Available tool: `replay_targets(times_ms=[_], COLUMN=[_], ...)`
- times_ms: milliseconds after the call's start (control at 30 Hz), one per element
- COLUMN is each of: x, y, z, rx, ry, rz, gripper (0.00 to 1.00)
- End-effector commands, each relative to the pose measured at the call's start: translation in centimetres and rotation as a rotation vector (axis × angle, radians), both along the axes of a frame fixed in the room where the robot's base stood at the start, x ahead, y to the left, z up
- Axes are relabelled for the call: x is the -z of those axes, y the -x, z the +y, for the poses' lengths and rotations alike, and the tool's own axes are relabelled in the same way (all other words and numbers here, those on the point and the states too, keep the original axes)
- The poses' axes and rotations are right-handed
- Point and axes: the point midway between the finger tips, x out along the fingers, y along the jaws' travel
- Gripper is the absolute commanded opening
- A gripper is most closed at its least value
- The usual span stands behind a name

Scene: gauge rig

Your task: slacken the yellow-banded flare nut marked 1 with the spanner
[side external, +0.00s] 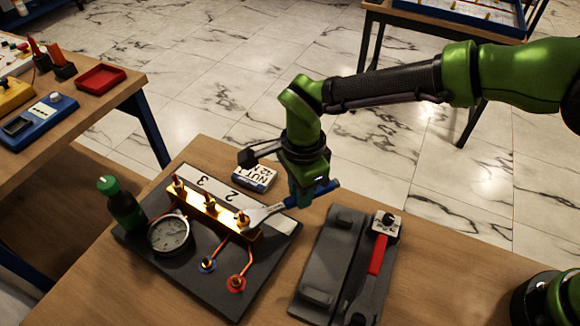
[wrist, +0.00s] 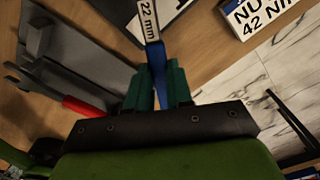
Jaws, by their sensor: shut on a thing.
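My gripper (side external: 303,192) is shut on the blue handle of a spanner (side external: 262,214). The wrist view shows the blue handle between the teal fingers of my gripper (wrist: 158,90), and the spanner's grey shank (wrist: 149,22) is marked 22 mm. The spanner's head is at the right-end nut (side external: 243,218) of the brass manifold (side external: 212,210); whether the jaws are seated around it cannot be told. The label strip (side external: 214,190) shows 3 and 2 behind the other nuts; no 1 is readable. The right-end nut's band colour is too small to tell.
A pressure gauge (side external: 169,235) and green-capped bottle (side external: 122,205) stand at the rig's left. Copper pipes run to blue and red fittings (side external: 236,283) in front. A grey tray (side external: 319,264) with a red-handled tool (side external: 377,254) lies to the right. A NUT-labelled box (side external: 255,179) sits behind.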

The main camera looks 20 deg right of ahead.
Motion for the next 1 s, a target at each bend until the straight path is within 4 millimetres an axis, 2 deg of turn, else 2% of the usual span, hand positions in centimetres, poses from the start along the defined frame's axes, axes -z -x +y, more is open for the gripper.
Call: replay_targets(times_ms=[500,1000], x=[0.06,0.00], y=[-1.09,-1.23], z=[-0.12,0.01], rx=[-0.077,-0.092], ry=[0.005,0.003], rz=[-0.001,-0.002], gripper=[0.00,0.00])
